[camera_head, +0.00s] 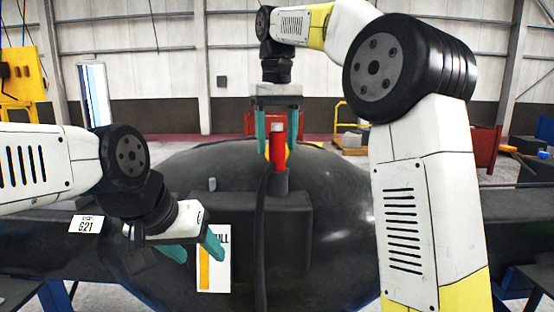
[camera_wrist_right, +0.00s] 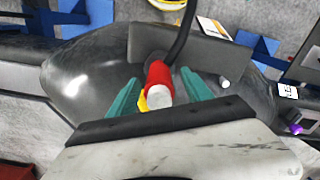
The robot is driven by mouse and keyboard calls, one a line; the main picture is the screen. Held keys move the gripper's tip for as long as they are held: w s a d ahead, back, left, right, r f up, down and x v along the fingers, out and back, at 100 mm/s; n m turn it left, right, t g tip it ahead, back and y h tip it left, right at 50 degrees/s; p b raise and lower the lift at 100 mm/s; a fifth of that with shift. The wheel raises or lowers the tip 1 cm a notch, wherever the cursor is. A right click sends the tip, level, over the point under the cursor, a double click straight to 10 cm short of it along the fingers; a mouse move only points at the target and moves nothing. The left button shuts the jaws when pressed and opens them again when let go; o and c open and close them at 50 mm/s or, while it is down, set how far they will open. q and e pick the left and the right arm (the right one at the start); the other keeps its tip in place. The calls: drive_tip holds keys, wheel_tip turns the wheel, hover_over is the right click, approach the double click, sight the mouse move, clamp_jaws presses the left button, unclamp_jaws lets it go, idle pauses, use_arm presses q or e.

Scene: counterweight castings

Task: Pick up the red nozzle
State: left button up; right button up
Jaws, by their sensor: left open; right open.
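The red nozzle (camera_head: 278,152) stands upright in a dark holder on top of the black casting, with a pale cap at its upper end. My right gripper (camera_head: 278,148) comes down from above, its green fingers open on either side of the nozzle. In the right wrist view, the nozzle (camera_wrist_right: 159,84) lies between the open fingers (camera_wrist_right: 158,98), and gaps seem to show at both sides. My left gripper (camera_head: 196,250) is open and empty, low in front of the casting, near a white label. Something yellow shows just behind the nozzle.
The large black casting (camera_head: 345,215) fills the middle. A dark hose (camera_head: 261,235) runs down its front from beside the nozzle. A white label with a yellow bar (camera_head: 216,272) is on the front. Blue supports (camera_head: 55,298) stand below; a small grey peg (camera_head: 212,184) sits left of the nozzle.

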sight(277, 153)
drive_tip(key=shift+w+f, duration=0.1)
drive_tip(key=shift+f, duration=1.7)
drive_tip(key=shift+r, duration=0.1)
drive_tip(key=c, duration=1.2)
